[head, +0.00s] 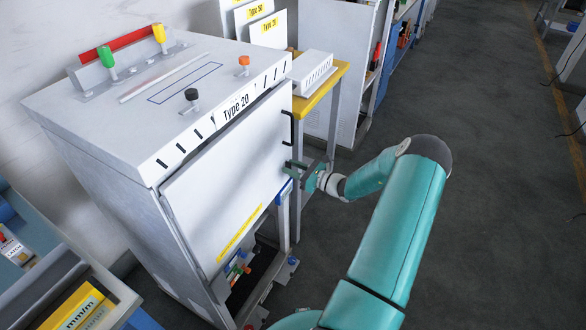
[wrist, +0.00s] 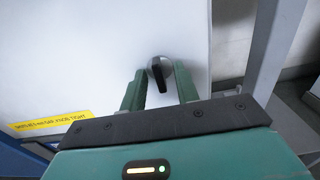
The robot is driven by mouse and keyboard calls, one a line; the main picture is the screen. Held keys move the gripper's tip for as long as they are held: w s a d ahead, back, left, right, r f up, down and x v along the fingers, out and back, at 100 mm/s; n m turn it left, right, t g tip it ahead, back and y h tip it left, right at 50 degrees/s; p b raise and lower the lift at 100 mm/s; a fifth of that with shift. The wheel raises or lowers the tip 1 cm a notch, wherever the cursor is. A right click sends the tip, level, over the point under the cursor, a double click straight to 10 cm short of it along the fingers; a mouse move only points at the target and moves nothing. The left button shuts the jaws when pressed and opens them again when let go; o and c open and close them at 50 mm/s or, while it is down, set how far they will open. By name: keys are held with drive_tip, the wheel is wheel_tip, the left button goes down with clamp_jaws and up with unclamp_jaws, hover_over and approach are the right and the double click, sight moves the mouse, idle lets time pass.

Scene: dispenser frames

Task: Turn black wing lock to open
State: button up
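The black wing lock (wrist: 159,77) is on the white door panel (wrist: 95,55) in the wrist view. Its black wing stands nearly upright, with a grey round base partly visible behind it. My gripper (wrist: 157,82) is open, with its two green fingers on either side of the lock. A small gap shows between the wing and each finger; I cannot tell whether the fingertips touch the base. In the head view my gripper (head: 300,170) is at the right edge of the door (head: 225,175) of the "Type 20" cabinet, and the lock is hidden there.
A black handle (head: 288,128) sits on the door above my gripper. A yellow-edged table (head: 322,92) with a white box stands right of the cabinet. Green, yellow, orange and black knobs stand on the cabinet top (head: 130,110).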

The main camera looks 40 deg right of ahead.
drive_tip(key=v, duration=1.3)
drive_tip(key=shift+s, duration=0.4)
drive_tip(key=shift+d, duration=0.1)
drive_tip(key=w+a+r+n+g+y, duration=0.1)
drive_tip(key=a+r+n+g, duration=0.35)
drive_tip(key=a, duration=0.35)
drive_tip(key=w+a+r+n+g+y, duration=0.1)
drive_tip(key=w+a+r+n+g, duration=0.1)
drive_tip(key=a+r+n+g, duration=0.5)
drive_tip(key=w+a+r+n+g, duration=0.1)
drive_tip(key=a+r+n, duration=0.35)
drive_tip(key=a, duration=0.55)
drive_tip(key=s+a+r+n+t+h, duration=0.1)
drive_tip(key=s+a+r+n+h, duration=0.7)
drive_tip(key=s+a+r+n, duration=0.7)
drive_tip(key=shift+s+a+n, duration=0.35)
drive_tip(key=shift+a+n, duration=0.25)
drive_tip(key=shift+a, duration=0.05)
drive_tip(key=shift+o, duration=0.2)
